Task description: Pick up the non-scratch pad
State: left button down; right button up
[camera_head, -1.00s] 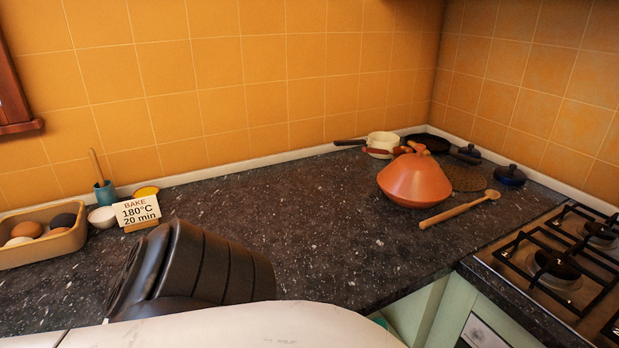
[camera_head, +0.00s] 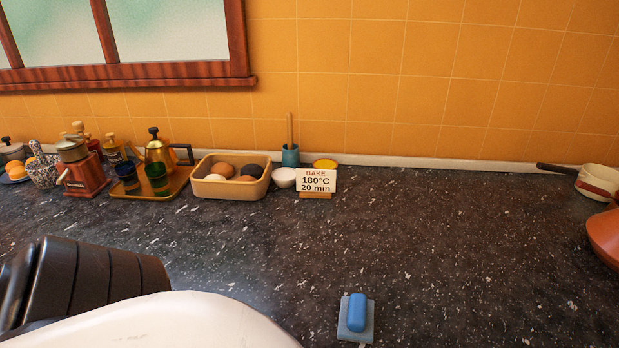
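A small blue pad (camera_head: 356,318) lies on the dark speckled counter near the bottom centre of the view, and it looks like the non-scratch pad. It has a bright blue raised block on a flatter grey-blue base. Nothing touches or covers it. A black ridged part of my own arm shows at the lower left, beside a white part of my body. Neither gripper's fingers are in view.
A white pan (camera_head: 597,181) and an orange tagine lid (camera_head: 606,236) are at the right. The counter around the pad is clear.

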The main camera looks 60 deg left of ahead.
aim_at(356, 319)
jog(key=u, duration=0.3)
jog(key=k, duration=1)
jog(key=u, duration=0.3)
jog(key=i, duration=0.6)
jog(key=u, duration=0.05)
